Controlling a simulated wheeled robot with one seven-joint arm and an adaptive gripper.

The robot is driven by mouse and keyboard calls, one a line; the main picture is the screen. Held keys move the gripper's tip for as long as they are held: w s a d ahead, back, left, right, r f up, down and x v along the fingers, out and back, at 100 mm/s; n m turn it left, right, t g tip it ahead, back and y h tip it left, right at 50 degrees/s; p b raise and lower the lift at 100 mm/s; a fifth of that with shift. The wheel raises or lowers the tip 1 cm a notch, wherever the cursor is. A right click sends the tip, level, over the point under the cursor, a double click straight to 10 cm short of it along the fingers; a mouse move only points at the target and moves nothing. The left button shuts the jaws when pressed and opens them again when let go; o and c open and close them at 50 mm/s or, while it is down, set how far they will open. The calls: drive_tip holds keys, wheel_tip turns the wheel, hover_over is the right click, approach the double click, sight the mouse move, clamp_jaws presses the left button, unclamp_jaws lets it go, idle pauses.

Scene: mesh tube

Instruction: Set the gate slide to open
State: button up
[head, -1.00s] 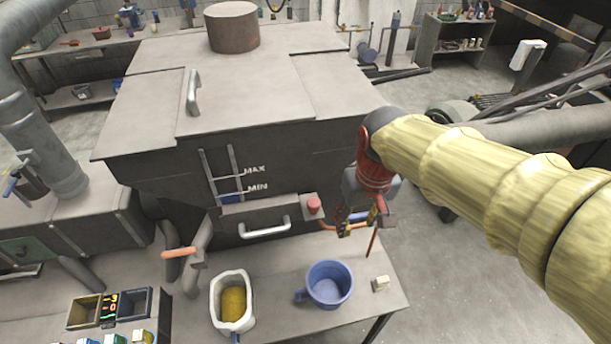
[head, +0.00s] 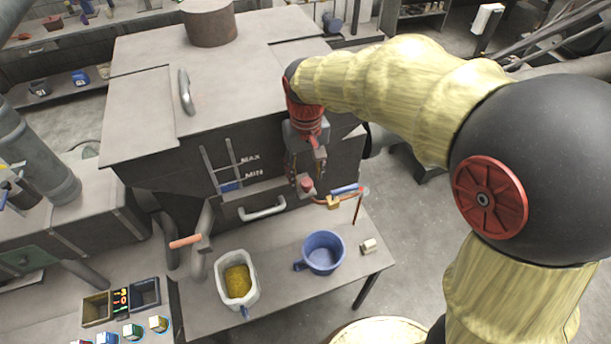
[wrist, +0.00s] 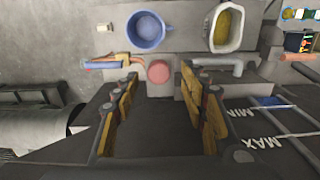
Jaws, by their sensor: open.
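A dark flat panel with a pale bar handle (head: 262,208) sits low on the front of the grey hopper (head: 145,170); it looks like the gate slide. A red round knob (head: 307,185) sits on a small block just right of the handle. My gripper (head: 305,174) is open, pointing down close to this knob. In the wrist view the knob (wrist: 158,72) lies between the spread fingertips (wrist: 160,80), with nothing gripped. I cannot tell whether the fingers touch it. The bar handle (wrist: 222,64) is to the right in that view.
A blue valve handle (head: 347,189) on an orange pipe is right of the knob. A blue pot (head: 322,252), a white jug (head: 220,283) with yellow grain and a small pale block (head: 369,246) stand on the bench. An orange-handled lever (head: 185,241) sticks out at left.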

drive_tip(key=shift+f, duration=1.1)
drive_tip(key=shift+d, duration=0.1)
drive_tip(key=shift+c, duration=1.2)
clamp_jaws()
